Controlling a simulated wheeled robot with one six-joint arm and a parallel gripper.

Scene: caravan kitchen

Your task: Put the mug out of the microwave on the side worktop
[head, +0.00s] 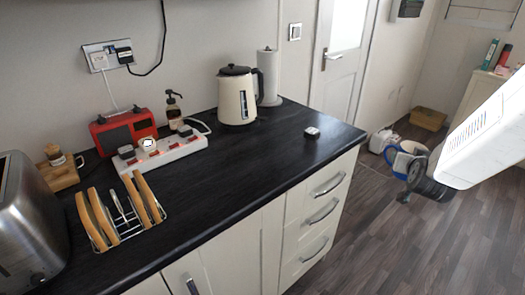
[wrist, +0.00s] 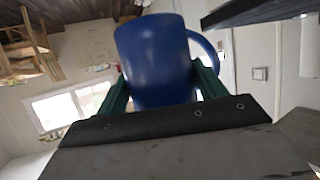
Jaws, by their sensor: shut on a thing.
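The mug is blue in the wrist view (wrist: 155,55), with its handle to the right. My gripper (wrist: 163,82) is shut on it, a green finger at each side of its body. In the head view the mug (head: 402,161) shows blue and pale at the far right, held in my gripper (head: 411,168) over the floor, beyond the worktop's right end. The dark worktop (head: 255,165) runs across the middle of the head view, left of the mug. The mug's inside is hard to make out. The microwave is not in view.
On the worktop stand a kettle (head: 238,97), paper roll (head: 268,75), power strip (head: 165,152), toast rack (head: 120,215), toaster (head: 28,220) and soap bottle (head: 174,112). A small white and red item (head: 312,132) lies near the right end. The front right part is mostly clear.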

